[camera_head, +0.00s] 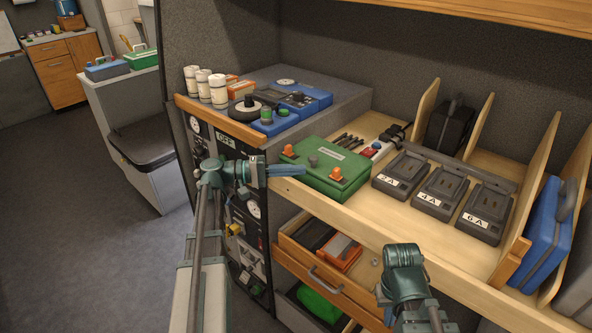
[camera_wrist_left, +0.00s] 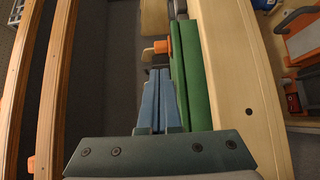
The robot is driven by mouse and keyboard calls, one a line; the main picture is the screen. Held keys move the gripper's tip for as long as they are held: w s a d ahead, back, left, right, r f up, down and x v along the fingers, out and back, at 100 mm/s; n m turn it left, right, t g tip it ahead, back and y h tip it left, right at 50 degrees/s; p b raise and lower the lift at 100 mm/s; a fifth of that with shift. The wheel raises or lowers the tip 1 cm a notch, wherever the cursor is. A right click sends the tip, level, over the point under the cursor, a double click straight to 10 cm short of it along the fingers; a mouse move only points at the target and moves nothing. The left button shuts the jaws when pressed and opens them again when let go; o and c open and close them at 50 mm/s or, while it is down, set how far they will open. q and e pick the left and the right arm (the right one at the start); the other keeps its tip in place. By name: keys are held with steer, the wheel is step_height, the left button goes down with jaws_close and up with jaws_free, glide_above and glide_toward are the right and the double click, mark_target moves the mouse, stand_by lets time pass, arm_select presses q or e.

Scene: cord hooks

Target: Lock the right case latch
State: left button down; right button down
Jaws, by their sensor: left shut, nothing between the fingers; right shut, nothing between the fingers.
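A green case (camera_head: 325,167) with two orange latches lies on the wooden shelf. The left latch (camera_head: 288,151) and the right latch (camera_head: 336,174) are on its near side; I cannot tell whether either is locked. My left gripper (camera_head: 302,170) is shut and empty, its blue fingers at the case's near left side, between the latches in the picture. In the left wrist view the shut fingers (camera_wrist_left: 159,88) lie close along the green case (camera_wrist_left: 190,80), with one orange latch (camera_wrist_left: 161,46) past their tips. Contact is unclear. My right gripper (camera_head: 403,256) is low in front of the shelf; its fingertips are hidden.
A blue device (camera_head: 285,105) sits on the cabinet at left. An open drawer (camera_head: 325,282) sticks out below the shelf.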

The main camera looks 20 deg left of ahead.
mark_target(333, 173)
arm_select(q)
steer(key=x, duration=0.7)
steer(key=shift+s+d, duration=0.25)
steer(key=shift+d, duration=0.35)
steer(key=shift+s+d, duration=0.25)
steer(key=shift+d, duration=0.35)
steer(key=shift+a, duration=0.1)
steer(key=shift+f, duration=0.1)
